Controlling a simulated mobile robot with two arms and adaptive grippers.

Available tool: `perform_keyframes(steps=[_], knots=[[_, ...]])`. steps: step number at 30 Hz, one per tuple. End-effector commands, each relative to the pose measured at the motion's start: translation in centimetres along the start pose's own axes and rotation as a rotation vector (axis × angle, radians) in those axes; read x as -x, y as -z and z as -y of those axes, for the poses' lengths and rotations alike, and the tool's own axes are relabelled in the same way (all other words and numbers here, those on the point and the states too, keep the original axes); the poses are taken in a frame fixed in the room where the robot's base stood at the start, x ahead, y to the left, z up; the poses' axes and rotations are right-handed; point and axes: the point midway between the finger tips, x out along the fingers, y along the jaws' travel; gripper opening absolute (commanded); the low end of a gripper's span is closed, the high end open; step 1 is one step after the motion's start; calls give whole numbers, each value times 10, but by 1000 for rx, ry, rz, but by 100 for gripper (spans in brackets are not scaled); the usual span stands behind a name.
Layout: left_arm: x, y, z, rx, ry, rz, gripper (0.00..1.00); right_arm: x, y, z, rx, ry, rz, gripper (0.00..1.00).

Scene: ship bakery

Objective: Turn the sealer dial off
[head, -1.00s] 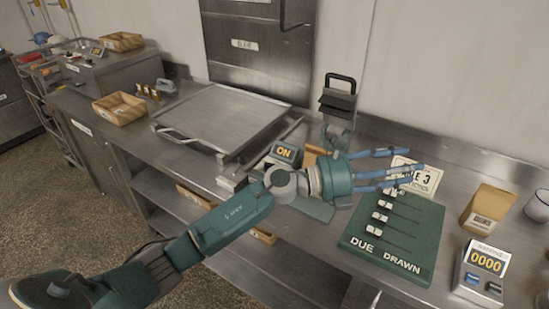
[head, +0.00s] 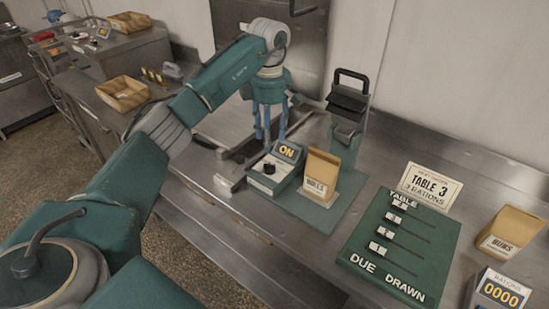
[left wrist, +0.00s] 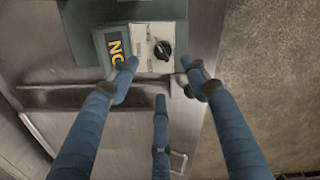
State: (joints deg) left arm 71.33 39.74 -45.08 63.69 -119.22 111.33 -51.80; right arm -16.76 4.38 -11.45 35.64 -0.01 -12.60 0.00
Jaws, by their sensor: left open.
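The sealer's control box is green with a pale face and a yellow "ON" display (head: 286,151). Its black dial (head: 269,168) sticks up from the face; it also shows in the left wrist view (left wrist: 162,50), beside the "ON" display (left wrist: 117,49). My left gripper (head: 270,138) points down just behind and above the box, over the counter. Its blue fingers (left wrist: 160,72) are spread and empty, apart from the dial; in the wrist view two tips lie at either side just below it. My right gripper is out of view.
A paper bag marked "ROLLS" (head: 320,180) stands right of the control box. The sealer's black-handled upright (head: 348,110) rises behind it.

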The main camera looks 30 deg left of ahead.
Motion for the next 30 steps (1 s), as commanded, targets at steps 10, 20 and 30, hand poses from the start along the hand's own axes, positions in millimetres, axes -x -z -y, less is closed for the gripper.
perform_keyframes(steps=[10, 20, 30], knots=[[-59, -1, 2, -1, 5, 2, 47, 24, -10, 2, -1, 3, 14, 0], [-99, -2, 1, -2, 0, 4, 47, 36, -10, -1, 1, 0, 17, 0], [-103, -2, 0, -1, -1, 4, 43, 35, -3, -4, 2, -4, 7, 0]])
